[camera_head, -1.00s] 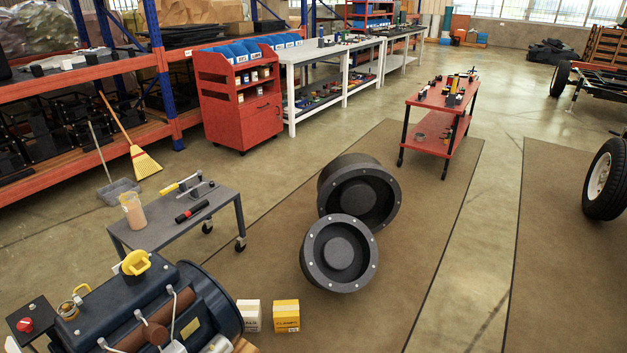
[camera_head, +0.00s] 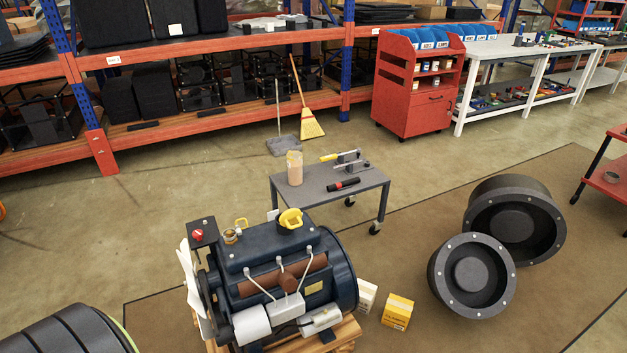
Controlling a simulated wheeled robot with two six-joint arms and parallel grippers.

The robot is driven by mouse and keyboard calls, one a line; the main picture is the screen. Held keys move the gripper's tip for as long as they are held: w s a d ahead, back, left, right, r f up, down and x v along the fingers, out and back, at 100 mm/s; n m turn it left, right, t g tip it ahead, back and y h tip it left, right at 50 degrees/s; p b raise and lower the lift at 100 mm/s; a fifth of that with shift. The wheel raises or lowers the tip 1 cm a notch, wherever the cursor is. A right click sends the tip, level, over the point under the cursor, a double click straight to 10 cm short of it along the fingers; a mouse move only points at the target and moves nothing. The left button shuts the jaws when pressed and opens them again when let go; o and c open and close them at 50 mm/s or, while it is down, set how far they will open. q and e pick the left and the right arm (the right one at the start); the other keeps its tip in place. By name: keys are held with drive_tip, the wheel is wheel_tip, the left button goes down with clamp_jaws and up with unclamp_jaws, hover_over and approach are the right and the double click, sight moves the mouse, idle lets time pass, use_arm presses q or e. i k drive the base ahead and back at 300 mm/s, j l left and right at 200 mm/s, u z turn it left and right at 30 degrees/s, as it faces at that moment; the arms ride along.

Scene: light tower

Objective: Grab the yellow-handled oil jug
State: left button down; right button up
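A translucent jug with beige-brown contents (camera_head: 295,172) stands upright near the left end of a low grey wheeled cart (camera_head: 330,197). Its top looks yellowish; a handle is too small to make out clearly. A yellow looped cap or handle (camera_head: 291,218) sits on top of the dark blue engine (camera_head: 270,250), in front of the cart. Neither of my grippers shows in the head view.
The engine rests on a wooden pallet (camera_head: 345,333) beside a white and a yellow box (camera_head: 397,311). A broom (camera_head: 308,122) and dustpan (camera_head: 283,145) are behind the cart.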

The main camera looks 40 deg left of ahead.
sight(295, 159)
drive_tip(key=u, duration=1.25)
